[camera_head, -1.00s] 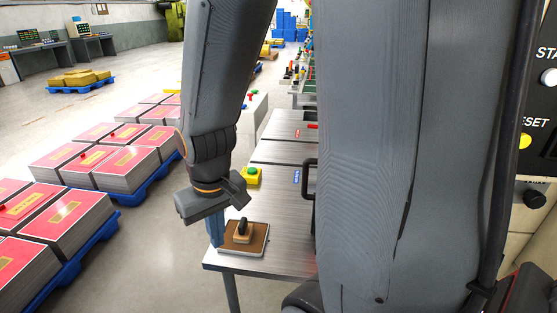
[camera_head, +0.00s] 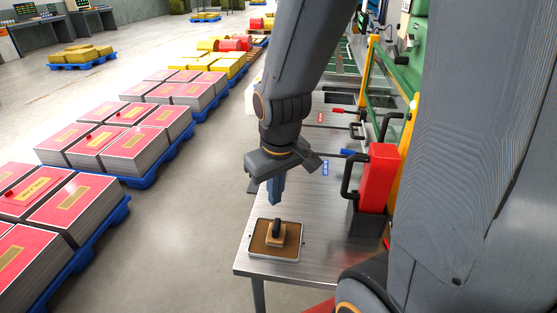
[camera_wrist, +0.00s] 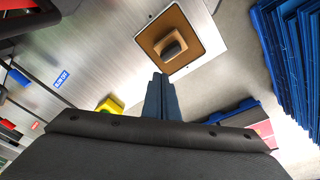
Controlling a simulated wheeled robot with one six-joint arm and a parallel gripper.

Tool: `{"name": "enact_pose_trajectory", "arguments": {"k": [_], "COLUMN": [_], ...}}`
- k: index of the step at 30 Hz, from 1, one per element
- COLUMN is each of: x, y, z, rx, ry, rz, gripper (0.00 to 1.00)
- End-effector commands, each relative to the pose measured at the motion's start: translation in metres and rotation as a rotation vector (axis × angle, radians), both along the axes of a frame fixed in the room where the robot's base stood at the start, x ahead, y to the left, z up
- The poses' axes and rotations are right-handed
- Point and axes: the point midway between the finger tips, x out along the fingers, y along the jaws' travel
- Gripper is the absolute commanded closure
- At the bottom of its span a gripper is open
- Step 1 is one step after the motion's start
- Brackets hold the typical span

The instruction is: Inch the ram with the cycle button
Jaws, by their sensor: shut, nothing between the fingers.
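My gripper (camera_head: 276,192) is shut and empty, its blue fingers pointing down above the near end of the metal table. In the wrist view its fingers (camera_wrist: 160,80) are together. The ram cannot be made out. Part of a green machine (camera_head: 402,68) stands at the right of the head view.
A tray (camera_head: 262,254) with a wooden-based, black-handled block (camera_head: 276,233) sits on the table corner. A red box (camera_head: 380,178) with black handles stands on the table (camera_head: 325,225). Pallets of red-topped stacks (camera_head: 130,145) line the floor at left. An open aisle (camera_head: 195,190) lies between.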

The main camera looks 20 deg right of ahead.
Motion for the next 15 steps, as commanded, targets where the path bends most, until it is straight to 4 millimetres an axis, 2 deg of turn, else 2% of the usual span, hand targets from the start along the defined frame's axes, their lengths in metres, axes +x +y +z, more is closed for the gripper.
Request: {"name": "enact_pose_trajectory", "arguments": {"k": [5, 9, 15], "x": [0.061, 0.114, 0.179], "y": [-0.036, -0.065, -0.097], "z": [0.006, 0.013, 0.023], "rx": [-0.156, -0.34, -0.642], "ry": [-0.118, -0.21, -0.298], "rz": [0.427, 0.841, 1.408], "gripper": [1.0, 1.0, 1.0]}}
